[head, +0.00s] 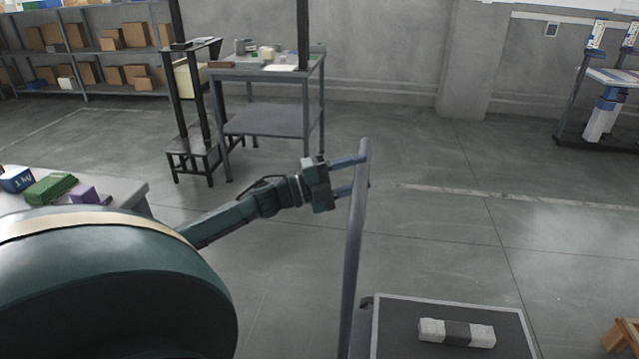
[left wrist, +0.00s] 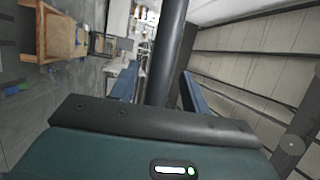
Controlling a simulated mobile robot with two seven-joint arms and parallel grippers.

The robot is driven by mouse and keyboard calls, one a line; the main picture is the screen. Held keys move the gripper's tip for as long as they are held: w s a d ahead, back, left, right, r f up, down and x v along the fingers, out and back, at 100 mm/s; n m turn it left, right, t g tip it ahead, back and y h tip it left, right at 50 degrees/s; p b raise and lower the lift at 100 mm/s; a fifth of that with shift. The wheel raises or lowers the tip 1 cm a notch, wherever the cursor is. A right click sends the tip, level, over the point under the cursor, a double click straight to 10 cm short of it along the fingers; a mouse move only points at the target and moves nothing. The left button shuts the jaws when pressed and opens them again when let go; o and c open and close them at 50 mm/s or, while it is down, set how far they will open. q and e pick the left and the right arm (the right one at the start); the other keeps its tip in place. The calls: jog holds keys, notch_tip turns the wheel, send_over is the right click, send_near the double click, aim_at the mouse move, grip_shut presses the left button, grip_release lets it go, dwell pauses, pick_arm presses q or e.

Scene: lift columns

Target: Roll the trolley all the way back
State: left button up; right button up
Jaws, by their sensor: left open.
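The trolley (head: 388,332) stands at the bottom centre right of the head view, with a dark flat deck in a light rim. Its grey upright handle (head: 354,240) rises at the deck's left side. My left gripper (head: 358,174) is at the upper part of this handle, its two blue fingers open on either side of it. In the left wrist view the handle post (left wrist: 168,55) stands between the open fingers, with a gap to each. A grey-white block with a dark middle band (head: 456,333) lies on the deck. My right gripper is not in view.
A grey workbench (head: 268,122) with small items stands at the back, a dark step stool (head: 190,150) beside it. A table (head: 128,192) with coloured blocks is at the left. A wooden stool (head: 622,335) is at lower right. Floor behind the trolley is clear.

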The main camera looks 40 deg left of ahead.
pick_arm(q)
jog(key=v, duration=1)
jog(key=shift+s+a, duration=0.1)
